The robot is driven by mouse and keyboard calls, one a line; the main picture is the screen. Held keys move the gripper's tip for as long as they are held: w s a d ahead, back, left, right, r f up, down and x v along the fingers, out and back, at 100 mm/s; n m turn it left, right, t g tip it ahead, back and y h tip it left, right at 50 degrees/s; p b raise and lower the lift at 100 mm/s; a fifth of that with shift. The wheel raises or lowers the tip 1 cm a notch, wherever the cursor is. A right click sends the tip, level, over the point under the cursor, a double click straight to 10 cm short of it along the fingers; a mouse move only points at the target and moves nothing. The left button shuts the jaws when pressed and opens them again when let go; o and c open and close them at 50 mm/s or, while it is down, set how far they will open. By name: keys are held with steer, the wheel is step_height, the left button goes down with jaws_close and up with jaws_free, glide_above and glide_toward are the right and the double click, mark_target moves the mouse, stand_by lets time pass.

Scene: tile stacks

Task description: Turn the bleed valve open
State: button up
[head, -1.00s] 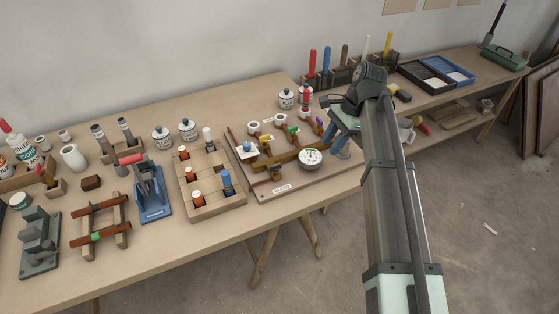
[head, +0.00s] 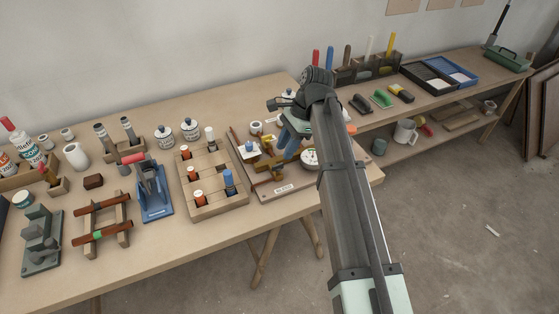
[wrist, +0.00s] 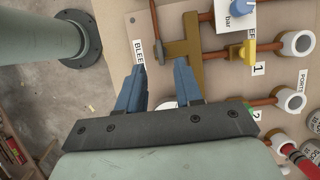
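The valve board (head: 262,190) lies on the bench, with a brass manifold (wrist: 193,60) and copper pipes. A white "BLEED" label (wrist: 138,52) shows beside the manifold in the wrist view, partly covered by a finger. I cannot clearly make out the bleed valve's handle or its position. My gripper (wrist: 160,73) is open and empty above the board, its fingertips near the label and the manifold's end. In the head view my gripper (head: 291,142) hides part of the board. A white round gauge (head: 310,158) is partly hidden by my arm.
A wooden tray (head: 210,205) with cylinders is left of the board. White jars (head: 190,128) stand behind. The bench's front edge is near.

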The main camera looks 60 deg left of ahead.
mark_target(278, 165)
steer(key=shift+x, duration=2.9)
jaws_close()
